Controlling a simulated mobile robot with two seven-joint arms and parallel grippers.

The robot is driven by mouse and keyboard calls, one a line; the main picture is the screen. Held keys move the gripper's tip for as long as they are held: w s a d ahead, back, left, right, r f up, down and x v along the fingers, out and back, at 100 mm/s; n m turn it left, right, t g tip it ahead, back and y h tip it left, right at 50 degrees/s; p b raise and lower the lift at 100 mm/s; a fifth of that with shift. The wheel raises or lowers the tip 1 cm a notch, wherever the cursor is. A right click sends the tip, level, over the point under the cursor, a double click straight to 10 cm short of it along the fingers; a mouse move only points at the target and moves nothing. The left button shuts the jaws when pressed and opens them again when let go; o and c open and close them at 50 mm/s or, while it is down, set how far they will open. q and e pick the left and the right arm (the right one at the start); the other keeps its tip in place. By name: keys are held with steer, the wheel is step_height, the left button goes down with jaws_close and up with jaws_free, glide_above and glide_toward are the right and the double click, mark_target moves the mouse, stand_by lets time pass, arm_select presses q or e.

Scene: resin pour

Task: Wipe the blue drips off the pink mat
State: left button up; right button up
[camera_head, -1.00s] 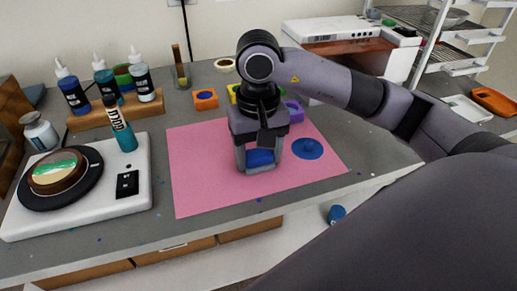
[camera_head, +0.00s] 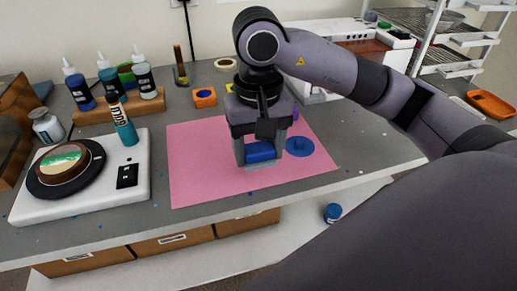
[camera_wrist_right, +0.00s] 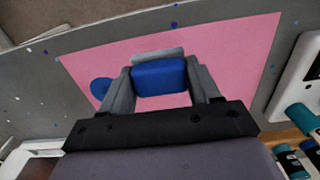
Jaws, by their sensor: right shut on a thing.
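The pink mat (camera_head: 200,165) lies flat on the grey counter. A round dark blue patch (camera_head: 299,146) is on its right part; it also shows in the right wrist view (camera_wrist_right: 100,88). My right gripper (camera_head: 260,157) is over the middle of the mat, left of the patch, pointing down. It is shut on a blue block (camera_wrist_right: 158,77), which looks like a sponge, with a grey strip along one side. I cannot tell whether the block touches the mat. The gripper hides part of the mat. My left gripper is not in view.
Dropper bottles stand in a wooden rack (camera_head: 120,112) behind. An orange holder (camera_head: 204,97) is behind the mat. A blue cup (camera_head: 333,212) sits below the counter.

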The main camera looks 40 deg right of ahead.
steer(key=shift+r+p, duration=0.95)
steer(key=shift+r, duration=0.65)
